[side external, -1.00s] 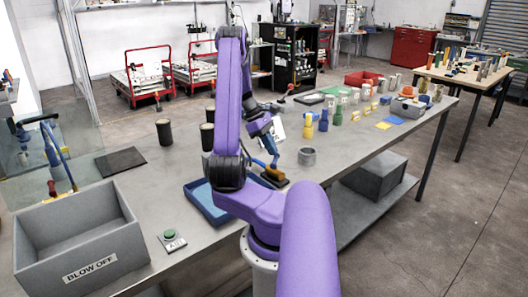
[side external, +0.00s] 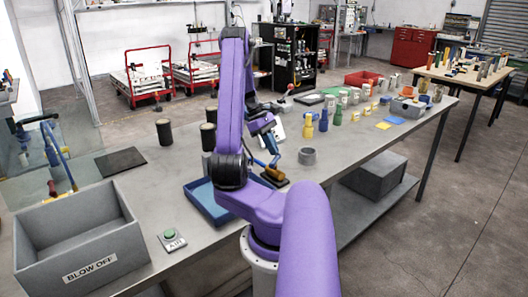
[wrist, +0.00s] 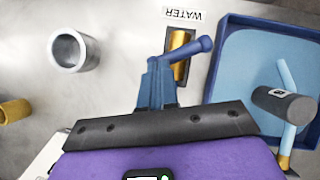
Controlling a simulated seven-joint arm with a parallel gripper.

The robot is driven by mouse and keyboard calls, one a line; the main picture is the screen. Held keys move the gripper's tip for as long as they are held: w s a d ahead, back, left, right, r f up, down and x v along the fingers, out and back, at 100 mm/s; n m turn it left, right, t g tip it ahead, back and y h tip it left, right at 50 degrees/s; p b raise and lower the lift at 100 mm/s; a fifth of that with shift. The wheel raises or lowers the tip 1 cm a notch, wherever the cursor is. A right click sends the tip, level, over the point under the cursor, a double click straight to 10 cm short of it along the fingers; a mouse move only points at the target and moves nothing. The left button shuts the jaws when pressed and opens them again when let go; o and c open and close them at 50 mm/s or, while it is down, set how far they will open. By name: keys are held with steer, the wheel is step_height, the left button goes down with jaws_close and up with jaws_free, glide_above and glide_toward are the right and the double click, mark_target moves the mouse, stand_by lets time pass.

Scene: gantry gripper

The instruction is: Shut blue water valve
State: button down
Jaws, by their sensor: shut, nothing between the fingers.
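The water valve has a brass body (wrist: 180,68) and a blue lever handle (wrist: 203,45). In the wrist view the lever lies across the brass body, its rounded end to the upper right. In the side view the brass body (side external: 274,173) sits on the bench beside the blue tray. My gripper (wrist: 155,72) has blue fingers, shut and empty. They are just left of the brass body, close to the lever's left part; whether they touch it I cannot tell. My gripper also shows above the valve in the side view (side external: 270,146).
A blue tray (wrist: 216,88) lies right of the valve, with a grey cylinder (wrist: 285,104) on a light blue piece over it. A grey ring (wrist: 72,50) stands to the left. A WATER label (wrist: 185,15) is behind the valve. A grey bin (side external: 110,232) stands at the bench's left.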

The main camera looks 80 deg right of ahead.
steer(key=shift+s+d+m+t+y, duration=0.1)
steer(key=shift+s+m+t+y, duration=0.25)
steer(key=shift+m, duration=0.65)
steer(key=shift+s+m+t+y, duration=0.3)
steer(key=shift+m+y, duration=0.15)
steer(key=shift+m, duration=0.55)
stand_by(6.0)
